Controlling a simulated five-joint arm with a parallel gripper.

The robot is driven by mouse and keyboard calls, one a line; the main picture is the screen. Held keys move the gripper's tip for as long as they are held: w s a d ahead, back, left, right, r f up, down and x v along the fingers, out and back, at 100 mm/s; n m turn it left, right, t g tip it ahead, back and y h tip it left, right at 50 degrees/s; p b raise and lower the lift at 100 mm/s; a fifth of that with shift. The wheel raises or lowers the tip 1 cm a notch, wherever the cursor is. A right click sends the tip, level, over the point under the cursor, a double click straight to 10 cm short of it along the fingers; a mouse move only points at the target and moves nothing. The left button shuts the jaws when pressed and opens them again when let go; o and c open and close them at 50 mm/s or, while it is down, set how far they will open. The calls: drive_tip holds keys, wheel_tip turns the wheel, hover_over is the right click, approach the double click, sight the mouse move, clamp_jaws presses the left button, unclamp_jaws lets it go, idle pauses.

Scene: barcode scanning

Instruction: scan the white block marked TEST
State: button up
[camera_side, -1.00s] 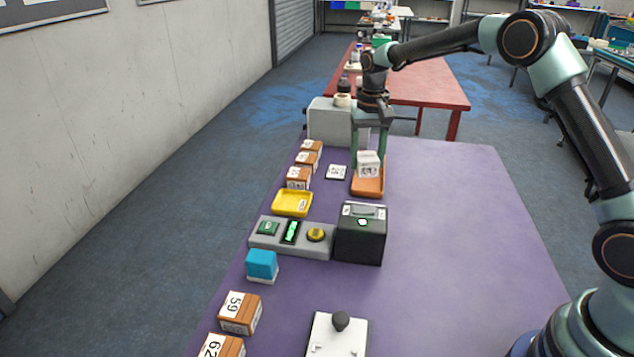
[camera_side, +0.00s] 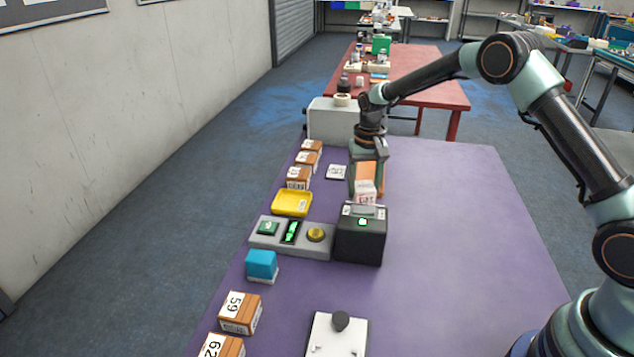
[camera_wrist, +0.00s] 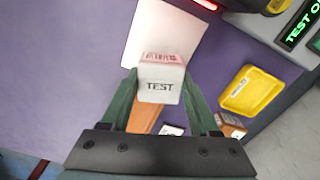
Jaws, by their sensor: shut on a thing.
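The white block marked TEST (camera_wrist: 158,88) is between the two green fingers of my gripper (camera_wrist: 157,95) in the wrist view. My gripper is shut on it. The word TEST faces the wrist camera, and a red-tinted barcode shows on the adjoining face. In the side view the block (camera_side: 365,194) is tilted, at the back edge of the dark scanner box (camera_side: 360,243). My gripper (camera_side: 366,180) reaches down behind it. A red glow (camera_wrist: 205,4) shows at the scanner in the wrist view. The green display (camera_wrist: 299,24) there reads "TEST" and is cut off.
A grey panel (camera_side: 262,240) with a green display and yellow button stands left of the scanner. A yellow tray (camera_side: 292,203) and several brown boxes (camera_side: 298,178) line the left. An orange surface (camera_side: 366,173) shows behind the block. The purple table's right side (camera_side: 450,220) is clear.

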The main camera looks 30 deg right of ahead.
sight(364, 185)
drive_tip(key=shift+r, duration=4.25)
